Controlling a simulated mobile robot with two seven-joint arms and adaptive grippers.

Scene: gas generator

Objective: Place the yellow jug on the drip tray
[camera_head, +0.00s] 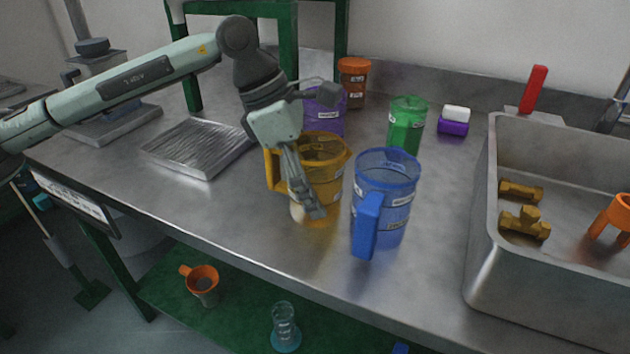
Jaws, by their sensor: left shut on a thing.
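The yellow jug (328,157) stands upright on the metal bench in the middle of the head view. My left gripper (307,205) reaches down over the jug's left side and is shut on it; the fingers hide part of the jug's front, and the exact contact is hard to see. The drip tray (198,148), a flat ridged metal tray, lies empty on the bench to the left of the jug. My right gripper is not in view.
A blue jug (384,200) stands close at the yellow jug's right. A purple jug (325,108) stands just behind it, and a green jug (406,126) behind right. A metal sink (480,230) with brass fittings is at right. The bench front edge is near.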

